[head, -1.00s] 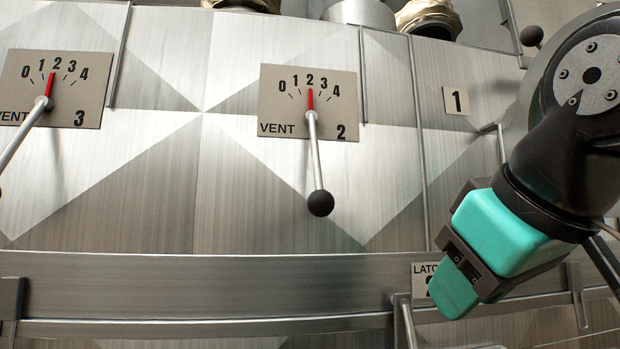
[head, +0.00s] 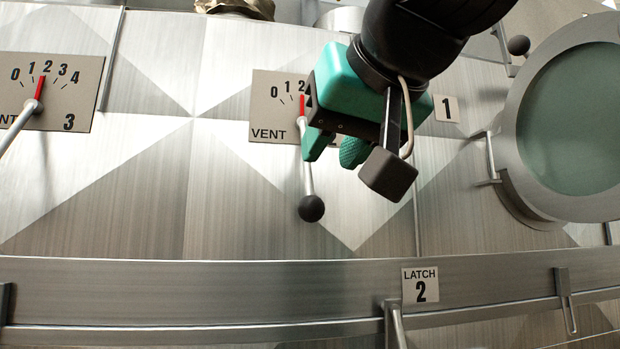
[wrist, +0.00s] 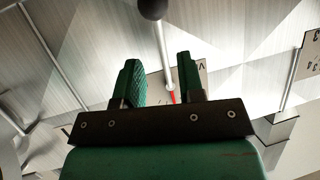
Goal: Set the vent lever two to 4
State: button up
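Vent lever two has a pale rod (head: 307,175) hanging down to a black knob (head: 311,208). Its red pointer (head: 301,105) stands at 2 on the beige vent plate (head: 268,112); my gripper hides the plate's right side, including the 4. My gripper (head: 336,151) is open and empty, in front of the panel just right of the rod in the head view. In the wrist view, the rod (wrist: 163,55) shows between the spread fingers of my gripper (wrist: 158,80), with the knob (wrist: 152,8) beyond at the top. I cannot tell whether the fingers touch the rod.
Vent plate three (head: 68,105), with its own lever, is to the left. A label 1 (head: 446,109) and a round glass door (head: 575,120) are to the right. A latch 2 label (head: 420,286) and handle (head: 396,325) are below. The panel below the knob is clear.

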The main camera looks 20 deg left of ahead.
aim_at(310, 178)
jog(key=p+x, duration=0.1)
jog(key=x, duration=0.6)
grip_shut()
